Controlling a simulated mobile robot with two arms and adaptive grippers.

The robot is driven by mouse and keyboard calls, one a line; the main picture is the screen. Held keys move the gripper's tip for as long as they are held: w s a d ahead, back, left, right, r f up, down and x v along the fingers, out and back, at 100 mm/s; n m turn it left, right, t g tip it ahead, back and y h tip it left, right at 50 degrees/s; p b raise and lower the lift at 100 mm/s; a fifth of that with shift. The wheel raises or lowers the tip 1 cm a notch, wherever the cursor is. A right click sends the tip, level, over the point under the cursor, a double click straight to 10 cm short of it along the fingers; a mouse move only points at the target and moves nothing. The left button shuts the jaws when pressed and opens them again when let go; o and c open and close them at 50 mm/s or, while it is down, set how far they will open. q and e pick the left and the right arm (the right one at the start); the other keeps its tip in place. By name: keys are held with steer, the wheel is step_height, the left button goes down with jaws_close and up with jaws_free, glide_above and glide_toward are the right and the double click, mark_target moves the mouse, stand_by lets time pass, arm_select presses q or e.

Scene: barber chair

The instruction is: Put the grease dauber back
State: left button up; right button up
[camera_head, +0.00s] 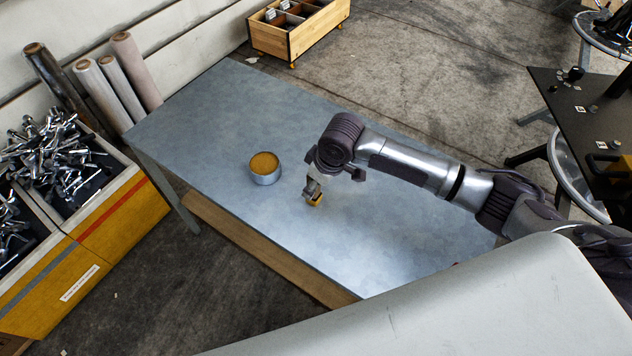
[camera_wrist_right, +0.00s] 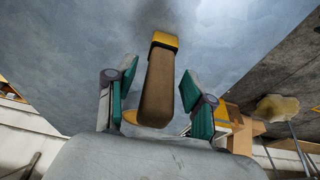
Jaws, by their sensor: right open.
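The grease dauber (camera_wrist_right: 158,88) shows in the right wrist view as a brown handle with a yellow part at its far end. It lies between the two green-padded fingers of my right gripper (camera_wrist_right: 160,78), which is open with gaps on both sides of the handle. In the head view my right gripper (camera_head: 312,189) is low over the table, and a small yellow part of the dauber (camera_head: 316,200) shows beneath it; the rest is hidden. A round metal tin (camera_head: 266,179) with orange-yellow contents stands on the table to the left of the gripper. My left gripper is not in view.
The grey metal table (camera_head: 215,120) is otherwise clear. A yellow bin (camera_head: 125,215) of metal parts stands at left, with several rolls (camera_head: 120,85) behind it. A wooden crate (camera_head: 300,35) is beyond the table, and a dark table (camera_head: 570,110) at right.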

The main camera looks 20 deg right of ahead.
steer(key=v, duration=1.2)
steer(key=shift+r, duration=0.2)
steer(key=shift+a, duration=0.15)
